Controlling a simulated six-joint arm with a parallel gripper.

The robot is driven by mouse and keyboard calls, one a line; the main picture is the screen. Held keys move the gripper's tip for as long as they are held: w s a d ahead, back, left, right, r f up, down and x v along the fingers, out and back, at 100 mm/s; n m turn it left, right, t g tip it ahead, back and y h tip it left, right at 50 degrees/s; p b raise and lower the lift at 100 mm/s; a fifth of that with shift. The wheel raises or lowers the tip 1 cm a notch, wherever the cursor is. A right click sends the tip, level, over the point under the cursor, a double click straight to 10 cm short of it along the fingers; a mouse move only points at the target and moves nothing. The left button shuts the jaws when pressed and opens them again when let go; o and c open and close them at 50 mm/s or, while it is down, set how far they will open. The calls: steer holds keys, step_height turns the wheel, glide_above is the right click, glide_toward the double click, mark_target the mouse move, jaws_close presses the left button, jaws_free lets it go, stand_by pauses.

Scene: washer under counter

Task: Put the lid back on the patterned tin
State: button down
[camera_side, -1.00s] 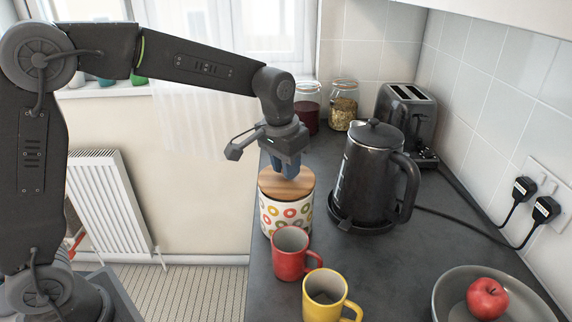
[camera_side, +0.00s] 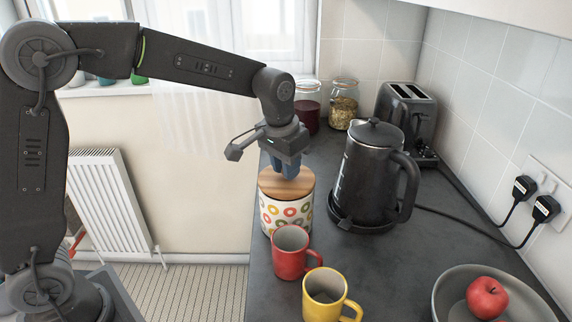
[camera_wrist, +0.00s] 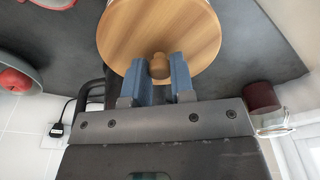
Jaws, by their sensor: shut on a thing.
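The patterned tin (camera_side: 287,215), white with coloured rings, stands on the counter near its left edge. The round wooden lid (camera_side: 284,184) lies over the tin's top; in the side view it looks level, with no clear gap at the rim. The lid fills the top of the wrist view (camera_wrist: 160,25) and hides the tin there. My gripper (camera_side: 288,172) is directly above the lid, with its blue fingers pointing down. In the wrist view my gripper (camera_wrist: 160,75) is shut on the lid's small round wooden knob (camera_wrist: 159,65).
A dark kettle (camera_side: 372,175) stands close to the right of the tin. A red mug (camera_side: 290,254) and a yellow mug (camera_side: 325,297) stand in front. Two jars (camera_side: 343,105) and a toaster (camera_side: 408,112) are behind. A bowl (camera_side: 447,290) holds an apple (camera_side: 487,298).

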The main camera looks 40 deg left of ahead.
stand_by(0.4)
steer(key=shift+c, duration=2.1)
jaws_free()
steer(key=shift+r, duration=3.5)
steer(key=shift+c, duration=0.2)
jaws_close()
